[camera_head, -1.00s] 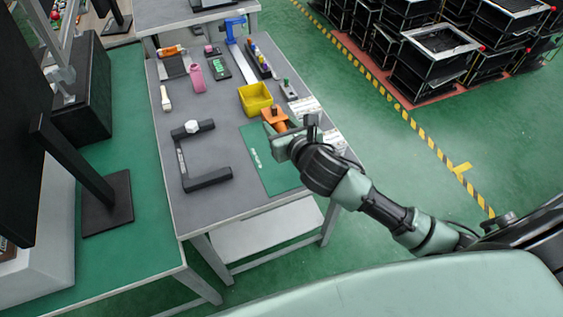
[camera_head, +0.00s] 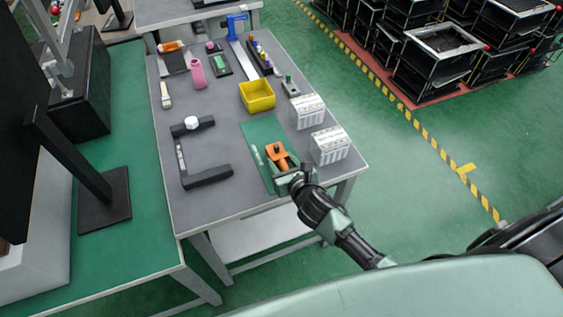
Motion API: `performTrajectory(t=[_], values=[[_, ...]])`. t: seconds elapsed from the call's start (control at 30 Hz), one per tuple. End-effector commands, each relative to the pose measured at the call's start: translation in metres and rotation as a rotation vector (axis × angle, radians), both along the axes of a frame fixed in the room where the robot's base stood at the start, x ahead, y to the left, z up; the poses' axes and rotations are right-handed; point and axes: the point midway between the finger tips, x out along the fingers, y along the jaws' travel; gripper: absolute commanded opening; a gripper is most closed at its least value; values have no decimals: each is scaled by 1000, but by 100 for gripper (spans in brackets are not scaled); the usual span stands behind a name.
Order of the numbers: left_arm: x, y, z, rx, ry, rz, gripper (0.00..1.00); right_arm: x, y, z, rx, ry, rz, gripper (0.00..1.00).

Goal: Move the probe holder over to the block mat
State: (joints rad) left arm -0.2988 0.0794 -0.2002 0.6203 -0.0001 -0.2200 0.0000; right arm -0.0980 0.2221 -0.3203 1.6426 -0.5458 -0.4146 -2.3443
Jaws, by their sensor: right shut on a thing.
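The orange probe holder (camera_head: 275,150), with a small dark knob on top, is over the right part of the green block mat (camera_head: 257,132). I cannot tell whether its underside touches the mat. My right gripper (camera_head: 284,166) is shut on the holder from its near side, and its fingers hide part of it. The mat lies flat on the grey table, with white lettering along its left side. My gripper and arm cover the mat's near right part. My left gripper is not in view.
Two white labelled boxes (camera_head: 329,145) stand right of the mat. A yellow bin (camera_head: 257,95) is behind it, and a black C-shaped frame (camera_head: 207,178) lies to its left. The table (camera_head: 213,205) is bare near its front left edge.

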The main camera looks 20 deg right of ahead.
Motion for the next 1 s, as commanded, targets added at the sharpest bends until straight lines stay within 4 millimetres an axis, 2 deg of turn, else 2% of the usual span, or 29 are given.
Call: performTrajectory(t=[0.33, 0.37, 0.43, 0.83, 1.0], values=[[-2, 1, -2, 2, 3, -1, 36, 1, 0, -3, -1, -2, 2, 0], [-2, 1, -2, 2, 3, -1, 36, 0, 0, -3, -2, -1, 1, 48], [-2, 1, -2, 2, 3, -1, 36, 0, 0, -2, -1, -1, 0, 67], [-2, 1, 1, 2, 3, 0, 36, -1, 0, 2, 0, -1, 0, 67], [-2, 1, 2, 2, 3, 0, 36, -27, -1, 11, -2, 0, 2, 67]])
